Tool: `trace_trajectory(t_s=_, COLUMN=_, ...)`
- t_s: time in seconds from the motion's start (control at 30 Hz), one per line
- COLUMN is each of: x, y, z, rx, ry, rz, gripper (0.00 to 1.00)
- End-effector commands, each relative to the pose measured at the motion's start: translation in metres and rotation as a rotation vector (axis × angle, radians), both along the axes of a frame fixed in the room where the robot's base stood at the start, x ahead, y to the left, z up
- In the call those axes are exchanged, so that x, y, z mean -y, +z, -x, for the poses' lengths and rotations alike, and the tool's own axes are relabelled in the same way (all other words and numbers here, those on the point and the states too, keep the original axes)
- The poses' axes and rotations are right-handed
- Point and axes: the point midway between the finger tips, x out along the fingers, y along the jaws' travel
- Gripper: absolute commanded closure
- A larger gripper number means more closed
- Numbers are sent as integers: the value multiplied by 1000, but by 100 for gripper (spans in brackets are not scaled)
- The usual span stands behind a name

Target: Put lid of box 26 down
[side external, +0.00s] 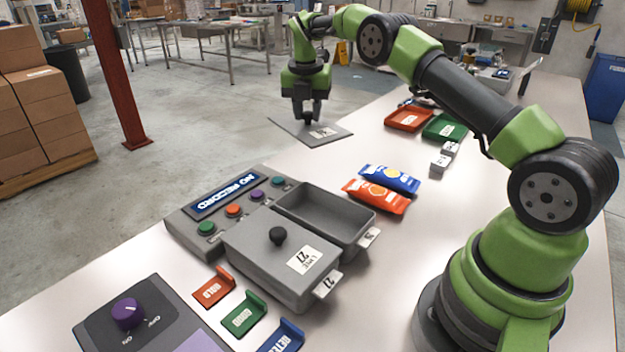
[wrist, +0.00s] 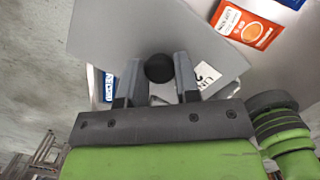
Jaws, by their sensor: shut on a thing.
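My gripper (side external: 306,118) is shut on the dark knob (wrist: 159,68) of a flat grey lid (side external: 338,131). It holds the lid roughly level at the table's far left edge. The lid also fills much of the wrist view (wrist: 115,30), with its white label (wrist: 208,78) partly hidden by a finger; its number is not readable. The open grey box (side external: 313,207) stands on the table well in front of the gripper, empty as far as I see. I cannot tell whether the lid touches the table.
A lidded box 27 (side external: 258,268) stands against the open box, beside a button panel (side external: 190,222). An orange packet (side external: 376,196) and a blue packet (side external: 389,179) lie behind them. Red (side external: 409,118) and green (side external: 444,127) trays lie right of the lid. The mid-table (side external: 330,165) is clear.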

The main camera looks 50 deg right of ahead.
Motion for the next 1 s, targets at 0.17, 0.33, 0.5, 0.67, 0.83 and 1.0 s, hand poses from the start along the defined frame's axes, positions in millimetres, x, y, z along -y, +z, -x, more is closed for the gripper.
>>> trace_trajectory(t_s=0.17, x=15, y=-6, z=-3, rx=2, ry=-65, rz=1, gripper=94)
trace_trajectory(t_s=0.33, x=19, y=-7, z=-3, rx=3, ry=-89, rz=1, gripper=94)
trace_trajectory(t_s=0.5, x=20, y=-16, z=-2, rx=-3, ry=-90, rz=3, gripper=94)
trace_trajectory(t_s=0.67, x=20, y=-32, z=-2, rx=-1, ry=-90, rz=1, gripper=94)
trace_trajectory(t_s=0.83, x=19, y=-49, z=-2, rx=0, ry=-92, rz=0, gripper=94)
trace_trajectory(t_s=1.0, x=19, y=-75, z=-2, rx=-1, ry=-91, rz=-1, gripper=94)
